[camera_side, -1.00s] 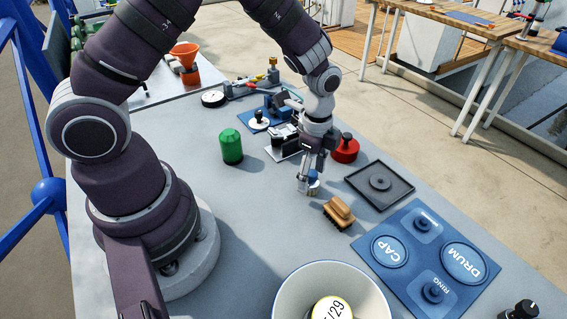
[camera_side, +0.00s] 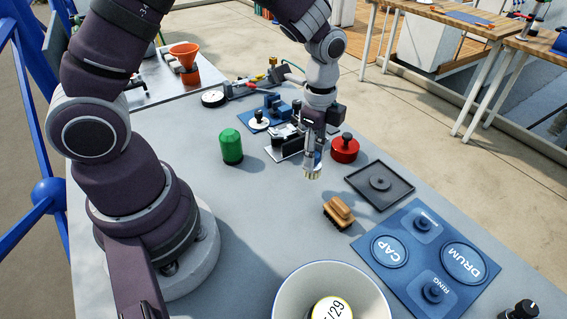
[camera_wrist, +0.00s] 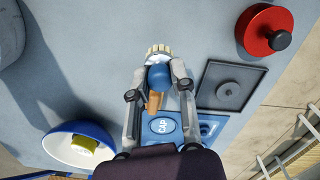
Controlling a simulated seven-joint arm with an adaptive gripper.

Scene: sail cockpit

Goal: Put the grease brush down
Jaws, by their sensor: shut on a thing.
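The grease brush (camera_side: 314,173) has a blue round knob and short cream bristles pointing down. My gripper (camera_side: 313,153) is shut on it, and it appears held just above the grey table. In the wrist view the blue knob of the grease brush (camera_wrist: 159,77) sits between the two fingertips of my gripper (camera_wrist: 160,70), with the bristles beyond it. The fingers partly hide the brush in the side view.
A wooden scrub brush (camera_side: 340,212) lies in front. A dark tray (camera_side: 405,190) and blue mat (camera_side: 385,282) are to the right. A red pot (camera_side: 345,151) stands behind right, a green cylinder (camera_side: 231,147) left. A large bowl (camera_side: 284,300) stands at the front.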

